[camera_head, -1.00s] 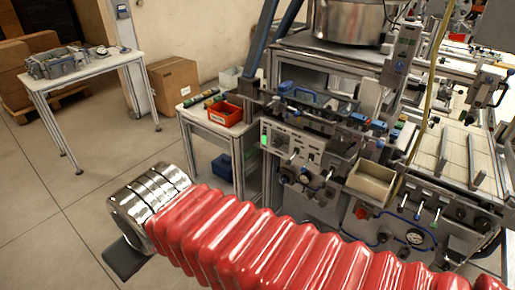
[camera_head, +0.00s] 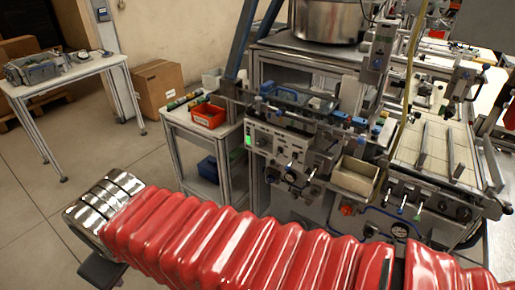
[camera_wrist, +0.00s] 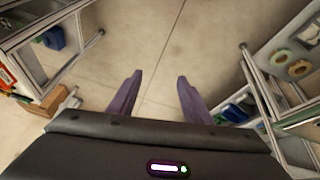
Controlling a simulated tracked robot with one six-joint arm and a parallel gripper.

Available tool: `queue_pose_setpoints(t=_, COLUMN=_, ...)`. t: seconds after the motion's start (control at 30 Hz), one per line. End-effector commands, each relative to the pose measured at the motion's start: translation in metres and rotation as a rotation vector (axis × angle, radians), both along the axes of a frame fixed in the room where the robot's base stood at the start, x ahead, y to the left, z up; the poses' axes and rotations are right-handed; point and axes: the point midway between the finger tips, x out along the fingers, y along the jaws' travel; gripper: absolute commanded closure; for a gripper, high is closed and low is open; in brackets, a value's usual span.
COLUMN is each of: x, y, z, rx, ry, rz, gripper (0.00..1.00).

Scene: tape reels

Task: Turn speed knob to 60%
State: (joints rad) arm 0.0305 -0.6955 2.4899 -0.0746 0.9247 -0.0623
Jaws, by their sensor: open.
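The machine's control panel (camera_head: 280,146) faces me in the middle of the head view, with a lit green indicator, small switches and dials. A dark round knob (camera_head: 289,176) sits below the panel's middle. I cannot tell which knob is the speed knob, and its setting is too small to read. My gripper (camera_wrist: 160,75) is open and empty in the wrist view, its two purple fingers apart above bare floor. In the head view only a dark part of it shows at the lower left, well away from the panel.
A beige bin (camera_head: 355,178) is mounted right of the panel. A side table with a red bin (camera_head: 208,116) stands left of the machine. A cardboard box (camera_head: 160,88) is behind it. My red-sleeved arm crosses the foreground.

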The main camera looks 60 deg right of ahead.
Motion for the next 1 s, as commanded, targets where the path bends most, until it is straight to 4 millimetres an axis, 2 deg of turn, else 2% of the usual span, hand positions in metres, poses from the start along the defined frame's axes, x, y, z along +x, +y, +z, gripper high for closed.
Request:
queue_pose_setpoints(t=0.2, x=-0.005, y=-0.059, z=-0.027, rx=-0.219, ry=0.204, rz=0.088, gripper=0.55)
queue_pose_setpoints(t=0.43, x=-0.015, y=-0.128, z=-0.046, rx=-0.446, ry=0.475, rz=0.227, gripper=0.55)
queue_pose_setpoints(t=0.77, x=-0.029, y=-0.222, z=-0.054, rx=-0.687, ry=0.893, rz=0.468, gripper=0.55)
queue_pose_setpoints(t=1.0, x=-0.031, y=-0.284, z=-0.055, rx=-0.804, ry=1.203, rz=0.676, gripper=0.55)
